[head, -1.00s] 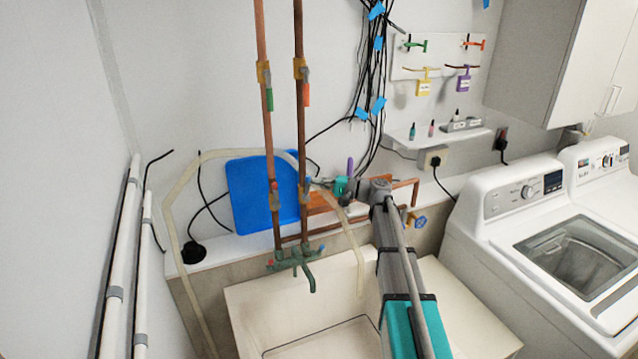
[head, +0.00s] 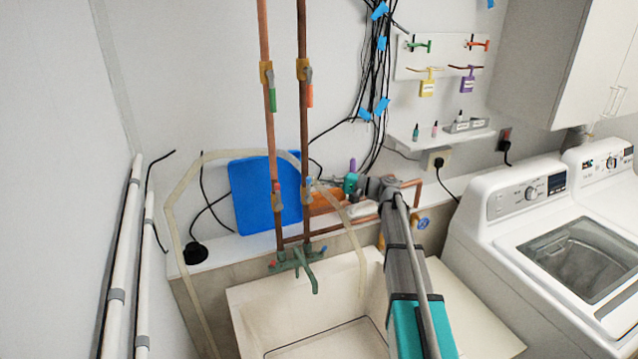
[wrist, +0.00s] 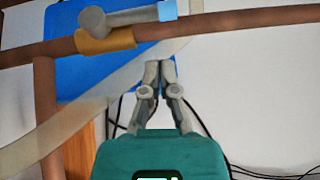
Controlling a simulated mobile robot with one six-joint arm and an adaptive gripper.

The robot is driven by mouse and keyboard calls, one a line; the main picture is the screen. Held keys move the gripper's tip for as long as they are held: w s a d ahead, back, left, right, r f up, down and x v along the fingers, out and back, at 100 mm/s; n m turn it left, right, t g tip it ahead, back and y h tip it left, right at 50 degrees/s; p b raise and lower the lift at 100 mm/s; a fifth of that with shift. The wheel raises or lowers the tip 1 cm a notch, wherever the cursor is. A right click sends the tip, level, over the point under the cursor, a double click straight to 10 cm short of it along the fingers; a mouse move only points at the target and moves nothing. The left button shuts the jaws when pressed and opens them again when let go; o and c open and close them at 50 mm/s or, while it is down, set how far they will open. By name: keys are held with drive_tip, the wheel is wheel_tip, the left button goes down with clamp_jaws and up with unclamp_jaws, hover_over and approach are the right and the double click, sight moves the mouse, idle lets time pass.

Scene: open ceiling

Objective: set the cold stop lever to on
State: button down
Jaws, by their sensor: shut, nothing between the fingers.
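The lever with the blue end (head: 308,184), which I take as the cold stop lever, is on the lower part of the right copper pipe. In the wrist view its grey arm and blue grip (wrist: 167,10) lie roughly along the pipe, beside a brass-coloured valve body (wrist: 106,41). My gripper (wrist: 158,66) is shut and empty. Its fingertips appear just below the pipe in that picture, apart from the lever. In the head view my teal gripper body (head: 351,184) is right of the pipe; its fingertips are hard to make out.
A red-ended lever (head: 276,187) is on the left pipe. Green (head: 272,100) and orange (head: 309,96) levers are higher up. A pale hose (head: 172,215) loops past the pipes. A blue board (head: 247,195) stands behind. The sink (head: 250,300) and green tap (head: 298,259) are below.

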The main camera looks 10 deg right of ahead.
drive_tip(key=v, duration=1)
drive_tip(key=shift+d+r, duration=0.25)
drive_tip(key=shift+r, duration=0.2)
drive_tip(key=s+a+f+n+g+h+b, duration=0.2)
drive_tip(key=s+a+f+g+h, duration=0.35)
drive_tip(key=s+a+f, duration=0.75)
drive_tip(key=s+d+f+n+h, duration=0.1)
drive_tip(key=s+f+h, duration=0.4)
drive_tip(key=s+h, duration=0.1)
drive_tip(key=s+d+f+n+h+b, duration=0.1)
drive_tip(key=s+d+f+h, duration=0.1)
drive_tip(key=s+f+h, duration=0.3)
drive_tip(key=s+g+h, duration=0.1)
drive_tip(key=s, duration=0.3)
drive_tip(key=shift+f+n, duration=0.4)
